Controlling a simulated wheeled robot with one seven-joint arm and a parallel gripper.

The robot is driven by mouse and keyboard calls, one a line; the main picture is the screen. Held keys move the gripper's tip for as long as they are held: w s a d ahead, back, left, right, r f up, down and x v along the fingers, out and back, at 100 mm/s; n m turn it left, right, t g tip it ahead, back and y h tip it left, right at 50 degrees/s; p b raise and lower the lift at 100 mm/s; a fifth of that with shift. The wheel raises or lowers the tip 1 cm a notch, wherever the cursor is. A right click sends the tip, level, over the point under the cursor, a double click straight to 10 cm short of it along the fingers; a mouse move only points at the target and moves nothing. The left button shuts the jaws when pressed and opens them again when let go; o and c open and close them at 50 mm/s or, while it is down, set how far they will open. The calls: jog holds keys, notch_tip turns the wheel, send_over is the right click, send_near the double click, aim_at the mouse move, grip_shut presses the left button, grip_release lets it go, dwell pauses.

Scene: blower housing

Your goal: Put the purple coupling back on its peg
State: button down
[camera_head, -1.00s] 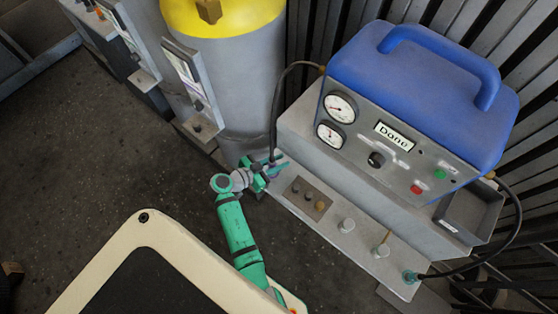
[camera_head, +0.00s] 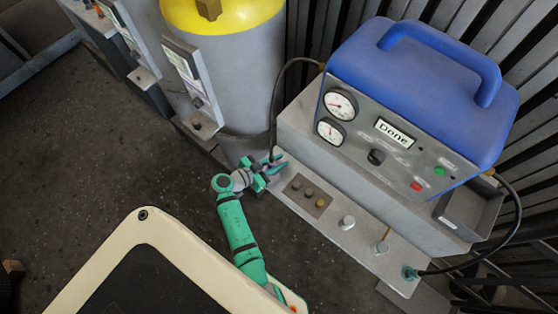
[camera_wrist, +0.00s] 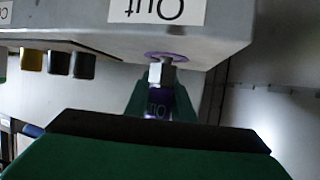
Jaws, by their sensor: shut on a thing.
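My gripper (camera_head: 274,163) is at the left end of the grey base of the blue-topped machine. In the wrist view its green fingers (camera_wrist: 158,105) are shut on the purple coupling (camera_wrist: 157,104), which carries white lettering. The coupling is in line with a silver hex fitting (camera_wrist: 161,72) with a purple ring around its base on the grey housing, beside an upside-down "Out" label. The two look touching. In the head view the gripper hides the coupling. I cannot tell which post is its peg; a pale stub (camera_head: 347,222) and a thin brownish post (camera_head: 382,246) stand on the base.
A dark hose (camera_head: 276,100) runs from the blue machine (camera_head: 420,90) down to my gripper. A grey cylinder with a yellow top (camera_head: 225,70) stands close behind. Another hose (camera_head: 515,215) loops at the right to a teal coupling (camera_head: 409,272). An open grey tray (camera_head: 470,215) is at the right.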

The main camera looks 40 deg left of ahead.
jog(key=shift+w+f, duration=0.1)
jog(key=shift+f, duration=0.25)
jog(key=c, duration=1.4)
grip_release()
jog(key=shift+a, duration=0.15)
jog(key=shift+c, duration=0.2)
jog(key=v, duration=1.1)
jog(key=shift+w+f, duration=0.1)
